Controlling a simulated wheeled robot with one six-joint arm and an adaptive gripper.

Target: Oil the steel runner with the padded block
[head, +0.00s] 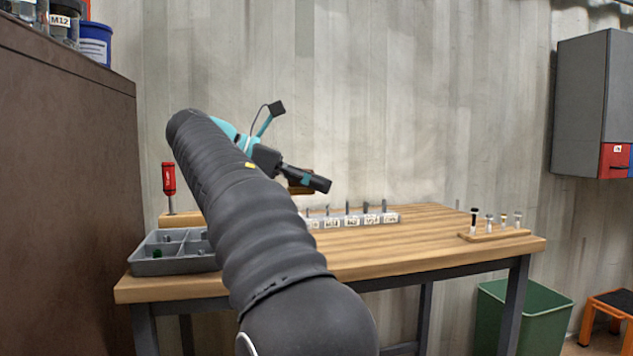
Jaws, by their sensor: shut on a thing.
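My gripper (309,182) is in the head view, above the back of the wooden workbench and pointing right. It is shut on a small brown block (295,189), which I take to be the padded block. Only part of the block shows behind and below the dark fingers. Its pad cannot be made out. The block appears to be held above the bench top, but its exact height is hard to judge. I cannot pick out the steel runner; my arm hides part of the bench's left and middle.
The workbench (420,243) holds a grey divided tray (172,266), a red-handled tool (169,180) upright in a wooden block, a labelled rack (352,221) and a wooden stand (495,235) with small upright pieces. The bench's front right is clear. A green bin (525,322) stands below right.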

